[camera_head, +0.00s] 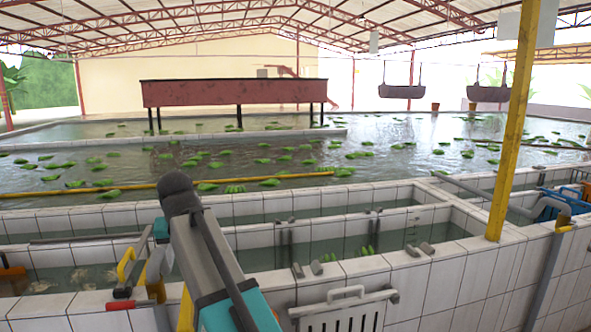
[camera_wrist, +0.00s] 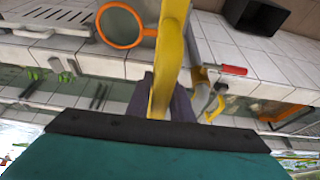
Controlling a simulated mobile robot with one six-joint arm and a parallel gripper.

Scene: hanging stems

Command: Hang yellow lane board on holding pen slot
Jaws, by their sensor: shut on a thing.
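My gripper (camera_wrist: 166,100) is shut on the yellow lane board (camera_wrist: 168,55), with dark fingers on both sides of it. The board shows nearly edge-on in the wrist view, running upward out of the frame. In the head view only a narrow yellow strip of the board (camera_head: 186,312) shows beside my arm, which hides the rest and my gripper. Paired grey slot rails (camera_head: 284,240) stand on the tiled pen wall, right of my arm and apart from the board. Another rail pair (camera_head: 374,222) is farther right. I cannot tell which pair is the named slot.
A white slotted board (camera_head: 345,310) hangs on the near wall. A red-handled tool (camera_wrist: 232,70) and a yellow handle (camera_head: 126,266) are on the left. An orange hoop (camera_wrist: 120,24) and black box (camera_wrist: 258,14) show below. A yellow post (camera_head: 515,120) stands right. Green bunches float in the water.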

